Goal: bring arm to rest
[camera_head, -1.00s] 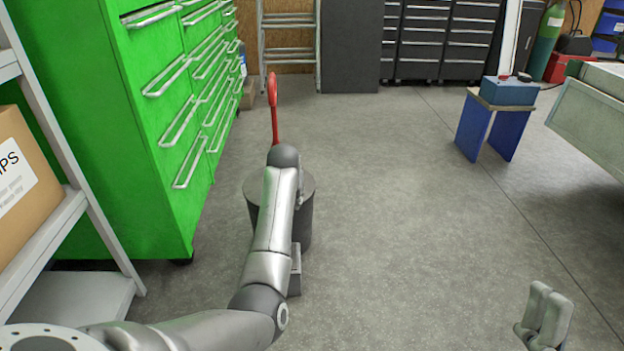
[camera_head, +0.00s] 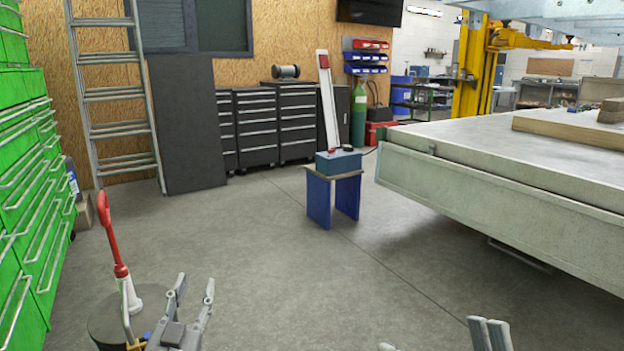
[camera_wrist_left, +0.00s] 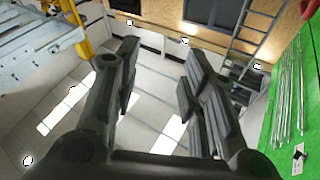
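My left gripper (camera_head: 194,287) points up at the bottom of the head view. Its two fingers are apart with nothing between them. My right gripper (camera_head: 488,332) shows only in part at the bottom edge of the head view.
A red-handled tool (camera_head: 108,235) stands on a dark drum (camera_head: 105,326), left of my left gripper. Green drawers (camera_head: 30,160) line the left side. A trailer frame (camera_head: 480,180) fills the right. A blue stool (camera_head: 332,195) bears a blue box (camera_head: 338,162). The middle floor is clear.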

